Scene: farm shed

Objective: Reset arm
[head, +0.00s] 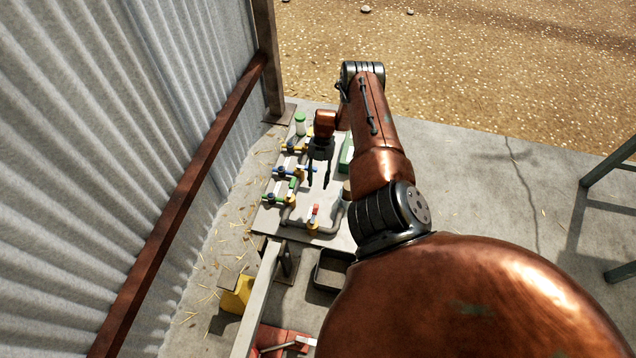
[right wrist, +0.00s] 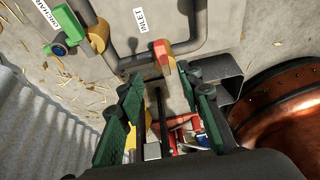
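My right arm reaches forward over a grey panel (head: 333,208) with pipes and valves. My right gripper (head: 319,180) points down above the panel, with its two dark fingers apart. In the right wrist view its green-padded fingers (right wrist: 163,118) are spread, and I see nothing held between them. Valves with blue (head: 281,169) and green (head: 292,183) handles are on the left. My left gripper is not in view.
A corrugated wall (head: 120,110) with a brown rail (head: 185,205) runs along the left. A dark tray (head: 333,284), yellow object (head: 236,294) and red box (head: 275,338) lie nearer.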

